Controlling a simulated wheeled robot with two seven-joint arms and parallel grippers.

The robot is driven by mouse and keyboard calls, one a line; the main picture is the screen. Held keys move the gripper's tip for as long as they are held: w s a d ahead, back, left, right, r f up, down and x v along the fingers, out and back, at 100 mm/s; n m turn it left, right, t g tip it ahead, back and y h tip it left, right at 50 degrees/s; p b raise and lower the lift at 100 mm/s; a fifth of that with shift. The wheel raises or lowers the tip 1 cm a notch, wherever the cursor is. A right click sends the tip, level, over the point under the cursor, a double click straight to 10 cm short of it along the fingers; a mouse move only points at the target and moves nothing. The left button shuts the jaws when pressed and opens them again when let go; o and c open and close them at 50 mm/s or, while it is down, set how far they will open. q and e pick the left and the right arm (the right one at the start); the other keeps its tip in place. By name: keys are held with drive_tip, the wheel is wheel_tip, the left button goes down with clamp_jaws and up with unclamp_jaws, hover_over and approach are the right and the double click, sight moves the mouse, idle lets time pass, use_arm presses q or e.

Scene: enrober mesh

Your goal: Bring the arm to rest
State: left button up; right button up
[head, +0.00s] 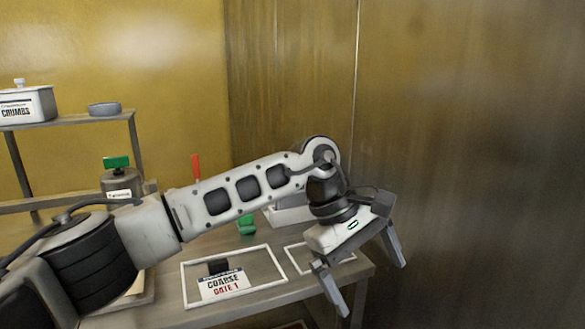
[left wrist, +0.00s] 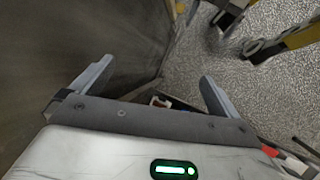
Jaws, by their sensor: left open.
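My left arm reaches in from the left across the head view, over the metal table. My left gripper (head: 370,285) hangs past the table's right end, tilted downward, with its two fingers spread wide and nothing between them. In the left wrist view the left gripper (left wrist: 155,80) also shows open and empty, above a speckled floor and close to a dark wall. My right gripper is not in the head view.
A shelf (head: 75,124) at left holds a crumbs box (head: 27,106) and a grey dish (head: 104,109). A brown metal wall (head: 470,150) stands at right.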

use_arm(q)
drive_tip(key=s+d+n+g+h, duration=0.4)
drive_tip(key=s+d+n+h, duration=0.2)
drive_tip(key=s+d+h, duration=0.25)
drive_tip(key=w+a+f+n+t+h, duration=0.1)
drive_tip(key=w+a+n+t+h, duration=0.35)
drive_tip(key=n+t, duration=0.85)
drive_tip(key=w+a+f+n+t+h, duration=0.15)
drive_tip(key=a+n+t, duration=0.55)
drive_tip(key=n, duration=1.2)
drive_tip(key=a+f+n+t+y, duration=0.4)
drive_tip(key=a+f+n+y, duration=0.5)
drive_tip(key=n, duration=0.4)
drive_tip(key=s+a+f+n+g+y, duration=0.7)
drive_tip(key=s+a+f+n, duration=0.5)
drive_tip(key=f, duration=0.4)
drive_tip(key=s+a, duration=0.1)
drive_tip(key=s, duration=0.1)
drive_tip(key=shift+s+a+f+n, duration=0.15)
drive_tip(key=shift+s+f+n, duration=0.15)
drive_tip(key=shift+s+n, duration=0.1)
